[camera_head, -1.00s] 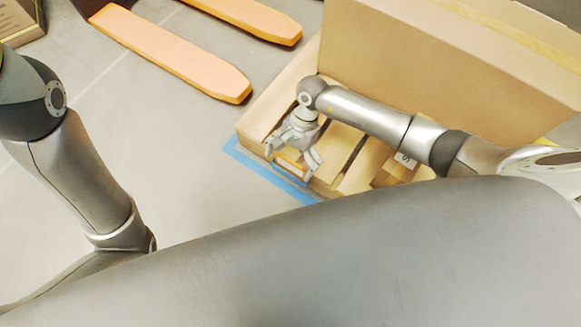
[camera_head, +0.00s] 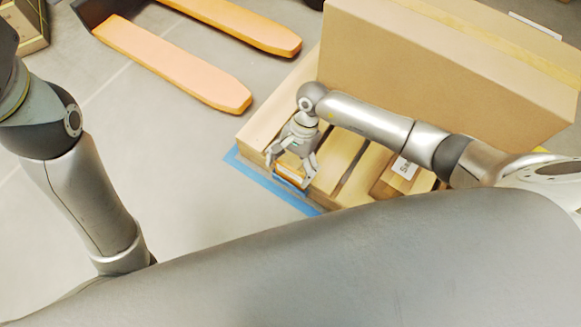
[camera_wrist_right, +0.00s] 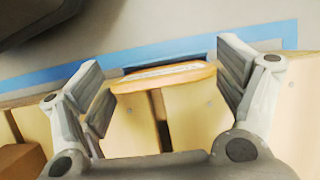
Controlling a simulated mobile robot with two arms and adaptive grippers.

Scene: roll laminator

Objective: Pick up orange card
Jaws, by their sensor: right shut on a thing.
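The orange card (camera_head: 291,171) is a small thin piece with a pale face, near the front left corner of the wooden pallet. In the right wrist view the card (camera_wrist_right: 165,77) lies across between the two fingers, seen nearly edge-on. My right gripper (camera_head: 290,169) points down and is shut on the card by its two ends. In the wrist view the fingers of the right gripper (camera_wrist_right: 163,80) stand on either side of it. I cannot tell whether the card touches the pallet. My left arm comes in at the left, but its gripper is out of view.
The slatted wooden pallet (camera_head: 338,147) carries a large cardboard box (camera_head: 440,75) and a labelled wooden piece (camera_head: 399,175). Blue tape (camera_head: 268,182) marks the floor along the pallet's edge. Orange forks (camera_head: 170,62) lie at the upper left. The grey floor (camera_head: 180,160) on the left is clear.

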